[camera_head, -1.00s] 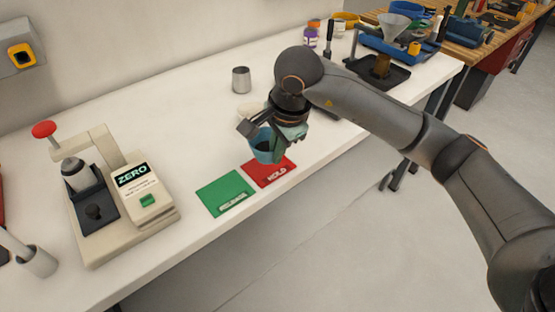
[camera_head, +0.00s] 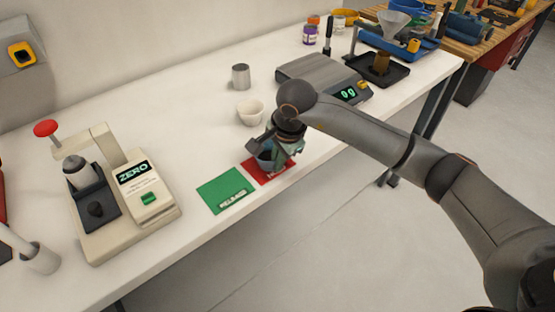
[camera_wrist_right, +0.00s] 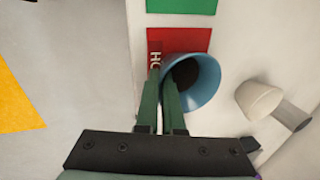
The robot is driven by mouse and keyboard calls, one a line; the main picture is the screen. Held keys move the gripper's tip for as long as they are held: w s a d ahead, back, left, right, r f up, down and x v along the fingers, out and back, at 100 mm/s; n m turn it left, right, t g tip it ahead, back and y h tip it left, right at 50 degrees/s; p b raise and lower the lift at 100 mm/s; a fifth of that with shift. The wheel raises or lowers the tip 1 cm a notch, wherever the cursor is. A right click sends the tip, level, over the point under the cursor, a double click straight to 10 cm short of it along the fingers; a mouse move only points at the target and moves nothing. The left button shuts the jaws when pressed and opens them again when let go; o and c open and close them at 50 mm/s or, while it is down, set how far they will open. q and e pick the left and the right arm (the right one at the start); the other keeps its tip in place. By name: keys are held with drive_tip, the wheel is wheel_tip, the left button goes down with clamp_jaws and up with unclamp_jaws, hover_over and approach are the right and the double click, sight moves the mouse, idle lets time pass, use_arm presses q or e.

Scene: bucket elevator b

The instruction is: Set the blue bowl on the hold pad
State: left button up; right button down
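The blue bowl (camera_head: 265,161) is at the red hold pad (camera_head: 252,172), partly hidden by my right gripper (camera_head: 275,158). In the right wrist view the bowl (camera_wrist_right: 205,88) overlaps the red pad (camera_wrist_right: 190,40), with something dark inside it. The green fingers of my right gripper (camera_wrist_right: 161,80) are close together at the bowl's left rim, one on each side of its wall. They look shut on that wall. I cannot tell whether the bowl's base touches the pad. My left gripper is not in view.
A green release pad (camera_head: 222,188) lies left of the hold pad. A white cup (camera_head: 251,112) and a metal cup (camera_head: 241,77) stand behind. A scale (camera_head: 320,78) is at the back right, a beige press (camera_head: 120,205) at the left.

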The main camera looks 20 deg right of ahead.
drive_tip(key=c, duration=1)
unclamp_jaws()
drive_tip(key=shift+c, duration=0.2)
drive_tip(key=shift+r, duration=0.35)
drive_tip(key=v, duration=1.1)
drive_tip(key=shift+s+r, duration=0.15)
drive_tip(key=shift+r, duration=0.15)
